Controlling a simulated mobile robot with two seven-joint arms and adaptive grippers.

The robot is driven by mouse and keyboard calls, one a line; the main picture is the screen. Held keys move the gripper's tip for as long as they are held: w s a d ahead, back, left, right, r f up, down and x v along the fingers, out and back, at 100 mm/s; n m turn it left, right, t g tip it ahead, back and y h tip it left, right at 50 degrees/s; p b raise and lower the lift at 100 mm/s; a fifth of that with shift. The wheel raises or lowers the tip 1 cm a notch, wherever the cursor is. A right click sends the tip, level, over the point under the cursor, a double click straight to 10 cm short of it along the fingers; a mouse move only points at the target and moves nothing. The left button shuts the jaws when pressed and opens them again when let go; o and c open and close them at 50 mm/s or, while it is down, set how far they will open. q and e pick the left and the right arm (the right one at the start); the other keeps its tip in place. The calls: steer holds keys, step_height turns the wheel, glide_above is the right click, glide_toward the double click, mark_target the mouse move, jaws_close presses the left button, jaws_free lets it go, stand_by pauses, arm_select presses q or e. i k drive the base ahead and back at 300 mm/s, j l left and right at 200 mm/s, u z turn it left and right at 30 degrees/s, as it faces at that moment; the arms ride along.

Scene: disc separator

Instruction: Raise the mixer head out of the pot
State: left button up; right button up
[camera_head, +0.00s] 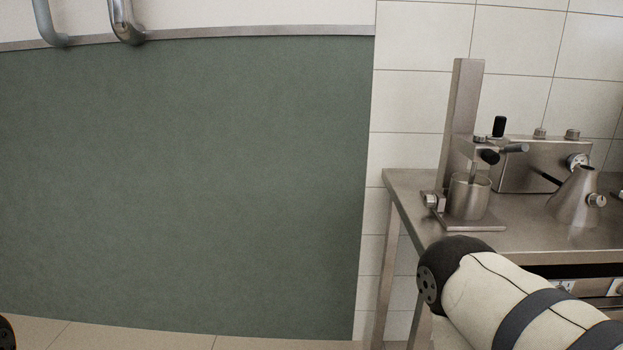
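The mixer stands on the steel table at the right, with a tall upright column (464,110). Its mixer head (487,150) juts out from the column and has a black knob on top. The head is low over a small metal pot (469,197), and its shaft goes down into the pot's mouth. The shaft's lower end is hidden inside the pot. The pot sits on the mixer's flat base. My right arm shows at the lower right, in front of the table, but its gripper is out of frame. My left gripper is not in view either.
A metal box (530,166) with knobs and a gauge stands behind the mixer. A conical metal vessel (575,200) is to its right. The table (510,240) has its left edge near the mixer base. A green wall panel (190,180) fills the left; the floor before it is clear.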

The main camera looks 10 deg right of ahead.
mark_target(488, 153)
steer(key=z, duration=1.4)
